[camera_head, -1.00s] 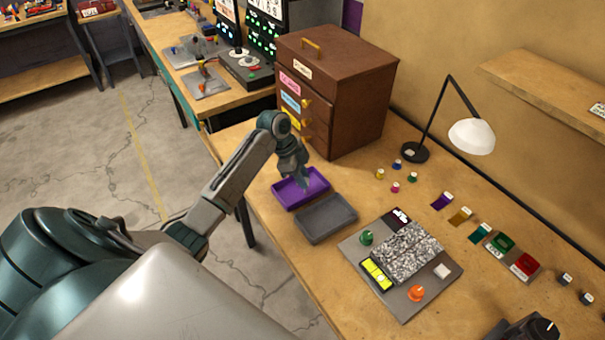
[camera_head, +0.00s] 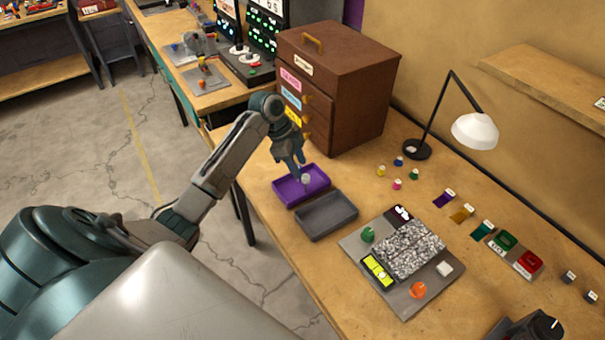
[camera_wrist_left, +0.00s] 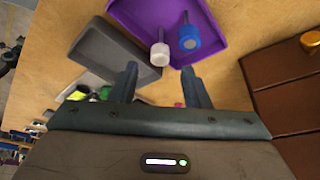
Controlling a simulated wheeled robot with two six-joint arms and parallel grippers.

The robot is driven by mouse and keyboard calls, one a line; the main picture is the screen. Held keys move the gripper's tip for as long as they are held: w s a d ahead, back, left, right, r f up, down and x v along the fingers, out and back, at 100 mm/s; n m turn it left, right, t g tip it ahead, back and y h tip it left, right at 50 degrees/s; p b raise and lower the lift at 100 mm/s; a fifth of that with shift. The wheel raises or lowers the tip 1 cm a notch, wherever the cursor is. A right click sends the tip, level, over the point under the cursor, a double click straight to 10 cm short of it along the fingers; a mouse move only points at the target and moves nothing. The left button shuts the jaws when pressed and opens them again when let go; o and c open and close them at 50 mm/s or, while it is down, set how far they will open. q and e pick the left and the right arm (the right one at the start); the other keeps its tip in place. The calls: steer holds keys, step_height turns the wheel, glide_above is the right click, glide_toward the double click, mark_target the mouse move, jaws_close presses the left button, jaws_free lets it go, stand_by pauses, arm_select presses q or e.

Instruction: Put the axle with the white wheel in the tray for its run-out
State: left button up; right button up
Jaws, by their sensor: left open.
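The axle with the white wheel (camera_wrist_left: 159,52) lies in the purple tray (camera_wrist_left: 122,12), next to an axle with a blue wheel (camera_wrist_left: 189,38). In the head view the white wheel (camera_head: 306,179) shows as a small pale spot inside the purple tray (camera_head: 288,196); the blue wheel cannot be made out there. My left gripper (camera_head: 300,171) is above that tray, pointing down. In the left wrist view its two fingers (camera_wrist_left: 161,84) are apart with nothing between them, and the white wheel is just beyond them.
An empty grey tray (camera_head: 327,216) sits beside the purple one. A brown drawer cabinet (camera_head: 350,95) stands close behind the gripper. A control board (camera_head: 405,285), small coloured wheels (camera_head: 397,184) and a lamp (camera_head: 474,130) are to the right.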

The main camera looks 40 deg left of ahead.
arm_select(q)
steer(key=b+v, duration=0.1)
steer(key=v, duration=0.7)
steer(key=shift+b, duration=0.3)
steer(key=shift+s+f, duration=0.1)
